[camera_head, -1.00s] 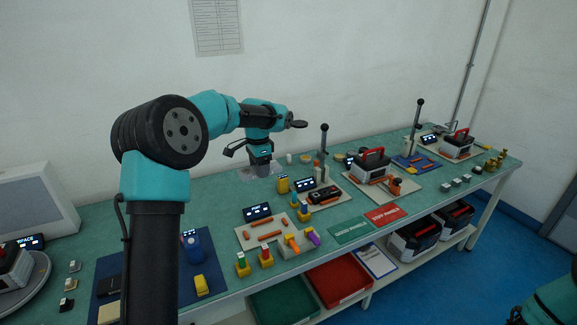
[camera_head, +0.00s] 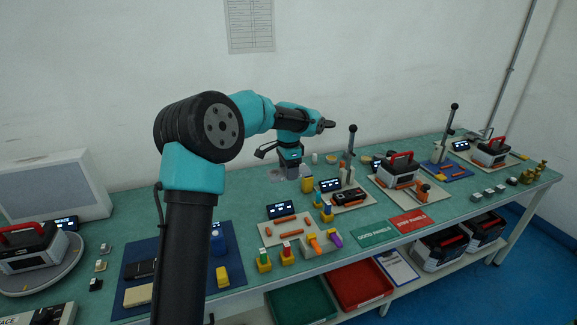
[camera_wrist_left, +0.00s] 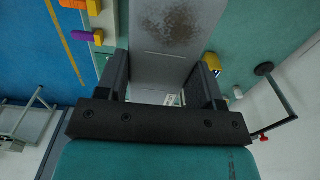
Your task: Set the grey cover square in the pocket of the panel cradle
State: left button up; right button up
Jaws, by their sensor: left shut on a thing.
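My left gripper (camera_head: 290,170) points down over the back of the bench, left of the yellow block. It is shut on the grey cover (camera_wrist_left: 165,70). In the left wrist view the cover is a flat grey plate between the two fingers, with a brown speckled patch near the top edge. I cannot tell for sure which fixture is the panel cradle; a beige board with a black unit (camera_head: 350,194) and a lever stands to the right of the gripper. My right gripper is not in view.
A beige board (camera_head: 268,236) with orange strips lies in front of the gripper. A yellow block (camera_head: 307,184) and a small display (camera_head: 330,184) stand close to its right. Green (camera_head: 374,232) and red (camera_head: 408,221) mats lie along the front edge. Upright levers rise at the right.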

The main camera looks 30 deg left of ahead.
aim_at(288, 228)
pick_arm(q)
jog(key=shift+f, duration=11.95)
jog(key=shift+s+f, duration=0.3)
jog(key=shift+f, duration=0.3)
jog(key=o, duration=1.1)
jog(key=shift+f, duration=0.1)
jog(key=shift+w+r, duration=0.1)
jog(key=shift+r, duration=0.65)
jog(key=r, duration=1.8)
jog(key=shift+w+a, duration=0.15)
jog(key=shift+a, duration=0.1)
